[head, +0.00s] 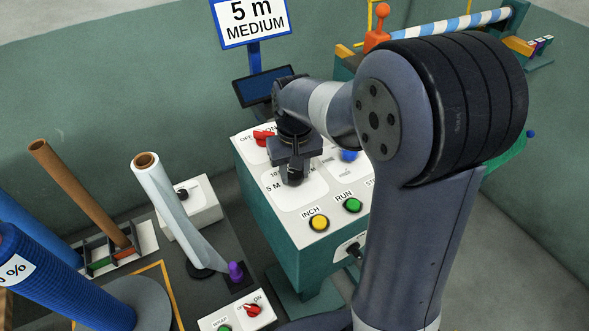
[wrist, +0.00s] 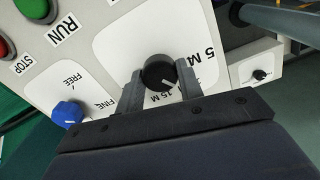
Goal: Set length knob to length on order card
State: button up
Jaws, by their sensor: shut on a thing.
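The order card (head: 254,20) is a white sign with a blue frame on a blue post; it reads "5 m MEDIUM". The length knob (wrist: 158,73) is black and round with a short white mark. In the wrist view the mark points to the lower right, between the 5 M label (wrist: 208,66) and a label close to my jaws. My gripper (wrist: 160,87) is shut on the knob, one finger on each side. In the head view my gripper (head: 292,174) covers the knob; the 5 M label shows left of it.
The white-topped console also carries a red switch (head: 264,138), a yellow INCH button (head: 319,222), a green RUN button (head: 352,205) and a blue FINE/FREE knob (wrist: 68,113). A dark screen (head: 262,86) stands behind it. Netting rolls stand at the left.

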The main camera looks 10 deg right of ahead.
aim_at(295, 174)
jog(key=n, duration=0.4)
jog(key=shift+n, duration=2.1)
jog(key=o, duration=1)
jog(key=shift+r, duration=0.1)
notch_tip(295, 174, up, 11)
jog(key=shift+f+b, duration=0.2)
jog(key=shift+b, duration=0.1)
